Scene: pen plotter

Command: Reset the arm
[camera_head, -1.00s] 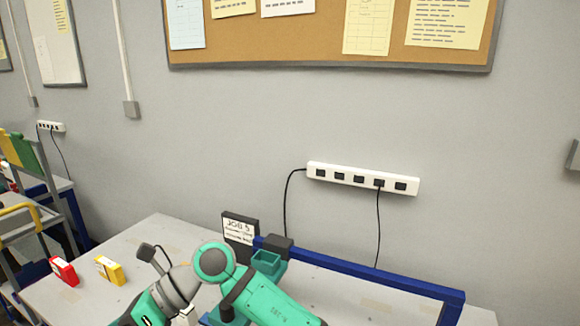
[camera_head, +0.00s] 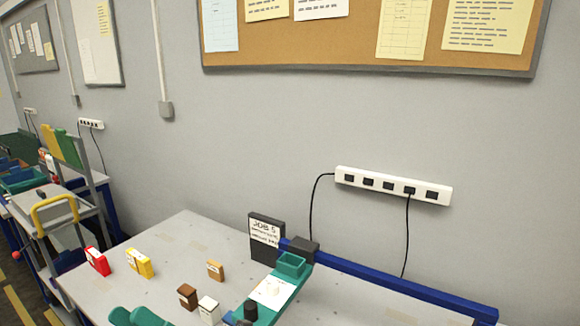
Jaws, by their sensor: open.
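My gripper is not in view. Only a teal part of what looks like my arm (camera_head: 138,317) shows at the bottom edge, left of centre, low over the table's front. The rest of the arm is out of the picture. The plotter's blue rail (camera_head: 390,283) runs along the back right of the grey table (camera_head: 185,237). A teal plotter part (camera_head: 291,264) stands at the rail's left end, with a white sheet (camera_head: 271,292) in front of it. A small black part (camera_head: 250,309) stands beside the sheet.
Red (camera_head: 97,261), yellow (camera_head: 139,262), orange-brown (camera_head: 215,269), dark brown (camera_head: 187,296) and white (camera_head: 209,309) blocks stand on the table. A black "JOB 5" sign (camera_head: 266,238) stands at the back. A power strip (camera_head: 393,186) hangs on the wall. A cart (camera_head: 55,215) stands left.

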